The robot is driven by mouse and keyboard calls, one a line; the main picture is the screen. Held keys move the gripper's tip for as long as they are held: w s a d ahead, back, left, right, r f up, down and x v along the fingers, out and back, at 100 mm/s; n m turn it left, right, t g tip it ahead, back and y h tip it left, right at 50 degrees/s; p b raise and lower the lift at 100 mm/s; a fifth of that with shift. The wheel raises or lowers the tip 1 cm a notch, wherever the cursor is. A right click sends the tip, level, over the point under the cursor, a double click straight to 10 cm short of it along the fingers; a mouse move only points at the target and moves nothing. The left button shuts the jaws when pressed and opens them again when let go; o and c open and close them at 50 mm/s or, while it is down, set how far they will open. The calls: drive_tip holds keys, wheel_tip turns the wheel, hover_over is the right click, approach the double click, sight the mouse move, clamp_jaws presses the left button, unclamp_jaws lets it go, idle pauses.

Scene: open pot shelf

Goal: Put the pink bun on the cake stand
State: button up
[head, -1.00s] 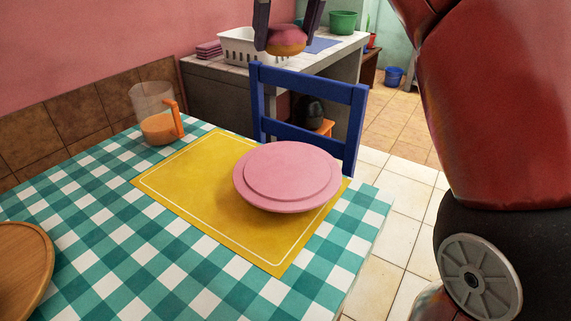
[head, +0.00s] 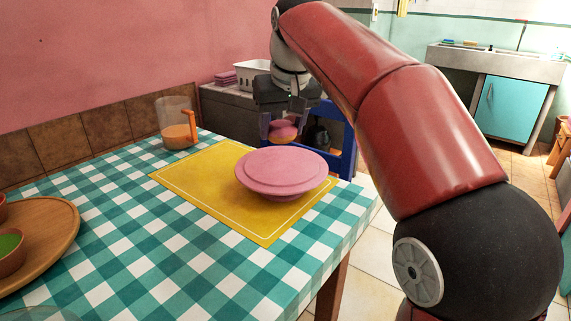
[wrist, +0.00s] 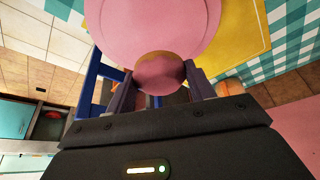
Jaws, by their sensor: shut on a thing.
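The pink bun (head: 283,130) has a pink top and a golden-brown base. My gripper (head: 284,131) is shut on it, with a finger on each side, and holds it in the air near the far edge of the cake stand. The pink cake stand (head: 284,172) is round and flat with an empty top, and it stands on the yellow placemat (head: 195,175). In the wrist view the bun (wrist: 160,73) sits between the fingers and overlaps the near rim of the cake stand (wrist: 150,25).
A jug of orange drink (head: 177,122) stands at the back left of the checkered table (head: 165,235). A wooden tray (head: 62,235) with bowls is at the left. A blue chair (head: 349,145) stands behind the table, close to my gripper. A white basket (head: 250,73) is on the counter beyond.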

sight(284, 143)
drive_tip(key=shift+f+b, duration=2.5)
drive_tip(key=shift+f, duration=0.35)
drive_tip(key=o, duration=1)
drive_tip(key=shift+c, duration=0.2)
drive_tip(key=p+v, duration=0.4)
drive_tip(key=v, duration=0.8)
drive_tip(key=shift+r, duration=0.2)
drive_tip(key=shift+s, duration=0.1)
